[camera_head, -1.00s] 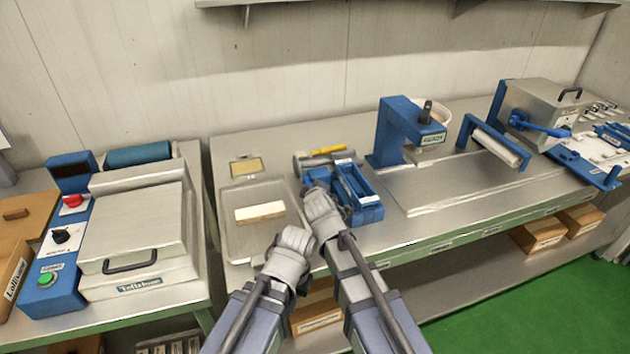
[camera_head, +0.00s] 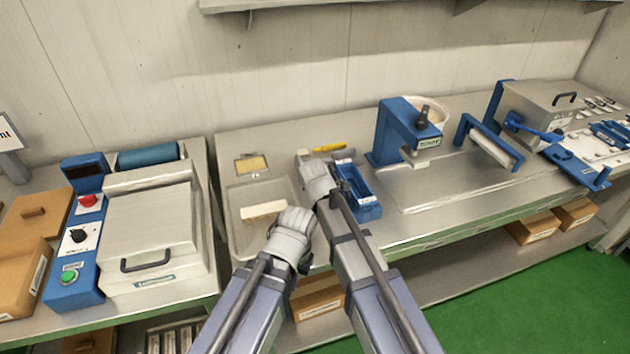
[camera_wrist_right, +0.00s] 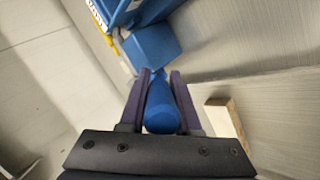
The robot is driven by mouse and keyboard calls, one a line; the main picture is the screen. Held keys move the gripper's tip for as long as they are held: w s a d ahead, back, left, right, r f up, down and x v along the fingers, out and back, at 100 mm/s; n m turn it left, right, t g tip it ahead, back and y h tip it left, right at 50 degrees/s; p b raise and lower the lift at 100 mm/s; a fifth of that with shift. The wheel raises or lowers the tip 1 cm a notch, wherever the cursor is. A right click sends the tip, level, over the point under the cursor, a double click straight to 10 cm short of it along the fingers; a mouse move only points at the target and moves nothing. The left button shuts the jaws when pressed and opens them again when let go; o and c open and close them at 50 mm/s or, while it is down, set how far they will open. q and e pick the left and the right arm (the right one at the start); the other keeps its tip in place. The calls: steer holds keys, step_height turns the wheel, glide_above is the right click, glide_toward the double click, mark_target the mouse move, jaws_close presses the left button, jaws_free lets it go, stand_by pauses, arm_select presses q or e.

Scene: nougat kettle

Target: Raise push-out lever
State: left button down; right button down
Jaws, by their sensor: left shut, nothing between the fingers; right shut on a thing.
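The blue push-out unit (camera_head: 366,203) stands on the middle bench in the head view, partly hidden by my right arm. My right gripper (camera_head: 316,172) is at its left side. In the right wrist view, my right gripper (camera_wrist_right: 160,78) is shut on a rounded blue lever handle (camera_wrist_right: 163,108), with a finger on each side. A blue block (camera_wrist_right: 152,48) of the unit is just beyond the fingertips. The lever's far end and pivot cannot be made out. My left gripper (camera_head: 296,216) is shut and empty, beside a cream bar; its fingertips are largely hidden.
The cream bar (camera_head: 264,210) lies in a shallow metal tray (camera_head: 240,238) left of the unit. A yellow-handled tool (camera_head: 328,148) lies behind it. A blue press (camera_head: 397,130) stands to the right. A lidded machine (camera_head: 150,225) is on the left bench.

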steer(key=c, duration=0.6)
jaws_free()
steer(key=p+v, duration=0.5)
steer(key=v, duration=0.3)
steer(key=shift+w+p, duration=0.1)
steer(key=shift+p, duration=0.25)
steer(key=shift+f, duration=0.1)
